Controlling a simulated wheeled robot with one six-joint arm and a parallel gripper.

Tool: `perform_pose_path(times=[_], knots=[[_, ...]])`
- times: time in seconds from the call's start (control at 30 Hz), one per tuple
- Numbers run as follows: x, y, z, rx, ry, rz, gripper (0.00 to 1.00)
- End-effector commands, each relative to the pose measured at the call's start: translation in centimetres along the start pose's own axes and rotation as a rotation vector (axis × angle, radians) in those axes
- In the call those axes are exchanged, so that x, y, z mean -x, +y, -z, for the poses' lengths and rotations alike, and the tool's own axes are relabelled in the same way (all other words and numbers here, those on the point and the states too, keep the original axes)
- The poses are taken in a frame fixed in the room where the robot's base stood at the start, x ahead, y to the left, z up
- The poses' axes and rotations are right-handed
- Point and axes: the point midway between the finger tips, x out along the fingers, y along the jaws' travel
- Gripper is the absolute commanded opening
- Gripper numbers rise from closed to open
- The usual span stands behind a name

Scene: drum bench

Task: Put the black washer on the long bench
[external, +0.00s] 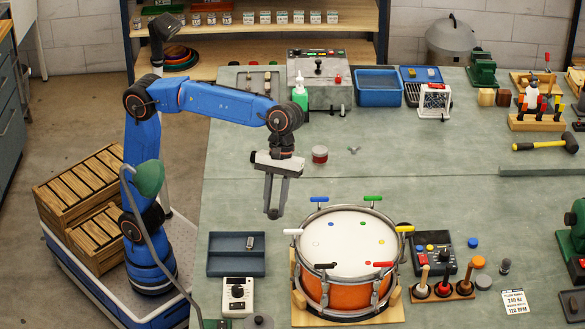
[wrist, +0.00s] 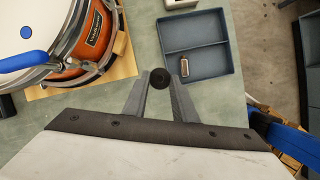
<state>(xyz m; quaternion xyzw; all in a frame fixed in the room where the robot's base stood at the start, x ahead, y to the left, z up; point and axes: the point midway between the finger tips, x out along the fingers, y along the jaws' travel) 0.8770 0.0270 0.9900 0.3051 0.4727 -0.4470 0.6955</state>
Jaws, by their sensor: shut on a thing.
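My gripper (external: 273,208) hangs over the left part of the long bench (external: 440,165), left of the drum and behind the blue tray. In the wrist view its fingers (wrist: 160,84) are shut on the black washer (wrist: 159,78), a small dark round disc at the fingertips. In the external view the washer (external: 273,213) is a small dark spot at the tips. It appears held above the bench top, though the exact gap is hard to tell.
An orange drum (external: 345,293) with coloured levers stands right of my gripper. A blue-grey divided tray (external: 237,268) holds a small piece at the front left. The bench is bare between my gripper and the tin.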

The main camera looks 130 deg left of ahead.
Motion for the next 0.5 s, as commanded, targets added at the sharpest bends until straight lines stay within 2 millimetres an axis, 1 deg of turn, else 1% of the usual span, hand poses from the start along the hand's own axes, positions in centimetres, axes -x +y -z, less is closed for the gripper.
perform_pose_path(times=[0.03, 0.17, 0.2, 0.37, 0.4, 0.47, 0.5], knots=[[0.7, 1.0, 1.7, 0.014, 0.001, -0.006, 0.05], [2.4, 2.9, 5.7, 0.036, 0.004, -0.014, 0.05], [2.9, 3.4, 7.0, 0.042, 0.004, -0.016, 0.05], [5.0, 5.1, 12.2, 0.069, 0.006, -0.026, 0.05], [5.6, 5.4, 13.6, 0.075, 0.006, -0.028, 0.05], [6.4, 5.9, 15.6, 0.085, 0.007, -0.032, 0.05], [7.0, 6.1, 17.1, 0.092, 0.007, -0.035, 0.05]])
